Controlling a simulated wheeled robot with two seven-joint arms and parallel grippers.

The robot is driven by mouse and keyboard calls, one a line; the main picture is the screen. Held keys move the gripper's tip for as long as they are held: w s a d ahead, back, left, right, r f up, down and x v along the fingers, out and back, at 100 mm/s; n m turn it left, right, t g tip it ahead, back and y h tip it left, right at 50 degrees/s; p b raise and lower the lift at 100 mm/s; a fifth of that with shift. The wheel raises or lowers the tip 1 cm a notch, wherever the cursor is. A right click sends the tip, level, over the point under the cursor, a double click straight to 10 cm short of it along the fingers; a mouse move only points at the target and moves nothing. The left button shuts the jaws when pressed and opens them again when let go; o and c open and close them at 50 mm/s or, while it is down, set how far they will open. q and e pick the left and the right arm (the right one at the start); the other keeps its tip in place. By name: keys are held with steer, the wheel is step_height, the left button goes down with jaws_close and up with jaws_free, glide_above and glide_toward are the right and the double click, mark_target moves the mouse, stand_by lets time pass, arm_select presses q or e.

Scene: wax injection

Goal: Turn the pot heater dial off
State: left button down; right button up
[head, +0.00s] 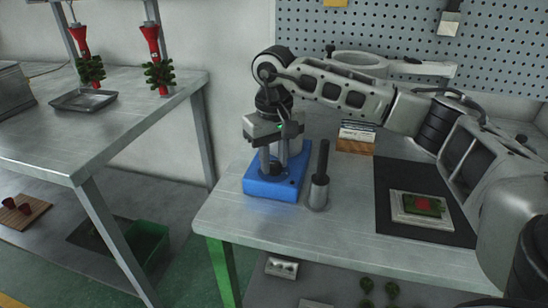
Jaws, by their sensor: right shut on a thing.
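The pot heater is a blue box (258,188) near the left side of the right-hand metal table. My right gripper (274,168) reaches down over it from above, its fingertips at the heater's top. It is shut on a small dark piece there, which looks like the heater dial; the fingers mostly hide it, so its setting cannot be read. A small dark spot shows on the heater's right part. My left gripper is not in view.
A metal cylinder with a black handle (321,175) stands close to the heater's right. A black mat (400,172) holds a light plate with a green and red piece. A wooden block (355,146) stands behind. The table's front middle is clear.

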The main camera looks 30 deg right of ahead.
mark_target(274, 164)
steer(key=shift+r, duration=0.1)
steer(key=o, duration=1)
steer(key=shift+c, duration=0.2)
arm_select(q)
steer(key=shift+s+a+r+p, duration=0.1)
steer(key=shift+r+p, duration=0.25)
steer(key=shift+p, duration=0.7)
arm_select(e)
step_height(274, 164, up, 16)
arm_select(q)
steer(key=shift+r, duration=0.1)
